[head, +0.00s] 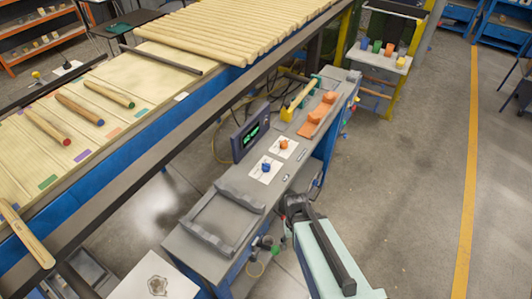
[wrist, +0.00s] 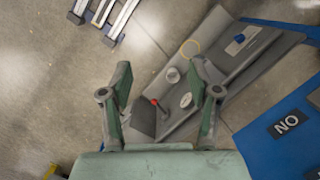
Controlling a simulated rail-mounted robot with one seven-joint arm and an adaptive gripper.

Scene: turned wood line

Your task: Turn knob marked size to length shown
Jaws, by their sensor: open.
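A blue knob (head: 266,167) and an orange knob (head: 284,144) stand on white plates on the grey bench. Their markings are too small to read, so I cannot tell which is marked size. A dark display (head: 250,136) with green characters stands behind them; its reading is not legible. My gripper (head: 294,206) is over the bench's right edge, nearer the camera than both knobs and apart from them. In the wrist view my gripper (wrist: 164,78) is open with nothing between its fingers.
A grey tray (head: 222,218) lies on the bench's near part. A conveyor with wooden rods (head: 215,25) runs along the left. A red-tipped lever (wrist: 155,102) shows below my fingers. Floor at right is clear.

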